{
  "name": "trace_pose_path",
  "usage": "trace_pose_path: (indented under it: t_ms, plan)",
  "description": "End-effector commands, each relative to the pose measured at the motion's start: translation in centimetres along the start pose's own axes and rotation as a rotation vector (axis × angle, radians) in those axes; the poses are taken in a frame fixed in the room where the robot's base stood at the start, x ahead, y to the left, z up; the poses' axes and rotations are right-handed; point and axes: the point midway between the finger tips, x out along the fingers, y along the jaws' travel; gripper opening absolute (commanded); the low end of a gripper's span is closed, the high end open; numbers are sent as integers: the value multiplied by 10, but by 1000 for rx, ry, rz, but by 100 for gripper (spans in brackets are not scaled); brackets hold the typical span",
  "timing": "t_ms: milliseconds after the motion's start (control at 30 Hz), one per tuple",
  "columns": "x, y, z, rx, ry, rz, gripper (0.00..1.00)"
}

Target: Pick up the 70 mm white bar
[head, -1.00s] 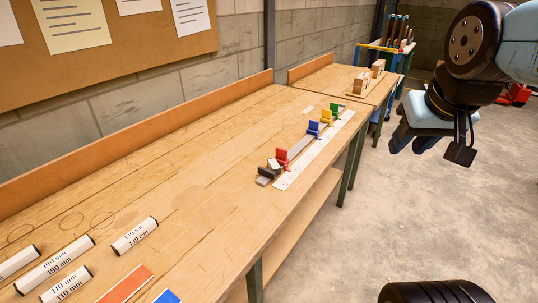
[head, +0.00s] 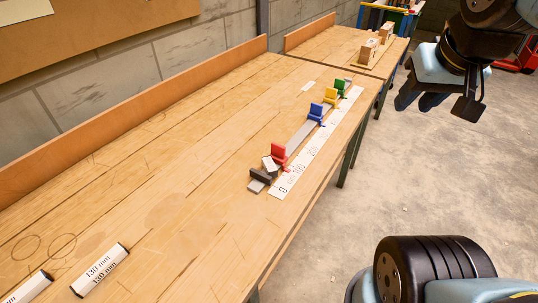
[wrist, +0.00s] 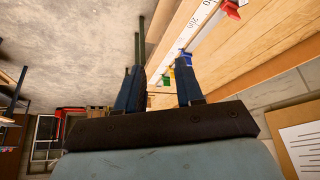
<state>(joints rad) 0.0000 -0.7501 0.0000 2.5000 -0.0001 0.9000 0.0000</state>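No bar with a readable 70 mm label shows. A small white block (head: 269,163), its marking too small to read, sits between the black end stop (head: 260,174) and the red stop (head: 279,155) at the ruler's zero end. A white bar labelled 130 mm (head: 100,270) lies on the bench at the lower left of the head view. My gripper (head: 418,102) is high at the upper right, beyond the bench's front edge and over the floor. In the wrist view my gripper (wrist: 159,88) has its two fingers apart with nothing between them.
A white ruler strip (head: 318,142) runs along the bench's front edge, beside yellow (head: 331,96), blue (head: 316,112) and green (head: 340,88) stops. Another white bar (head: 28,288) is cut off at the lower left. The middle of the bench (head: 190,160) is clear. Wooden blocks (head: 368,50) stand farther back.

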Motion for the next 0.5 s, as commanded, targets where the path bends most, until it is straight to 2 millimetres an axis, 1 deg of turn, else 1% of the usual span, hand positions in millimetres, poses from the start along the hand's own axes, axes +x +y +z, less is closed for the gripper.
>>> trace_pose_path:
  t_ms: [267, 433, 500]
  plan:
    - [2, -2, -3, -5, -7, -3, 37]
    - [13, -10, -18, -30, -46, -15, 37]
    - [20, -18, -26, -45, -68, -22, 37]
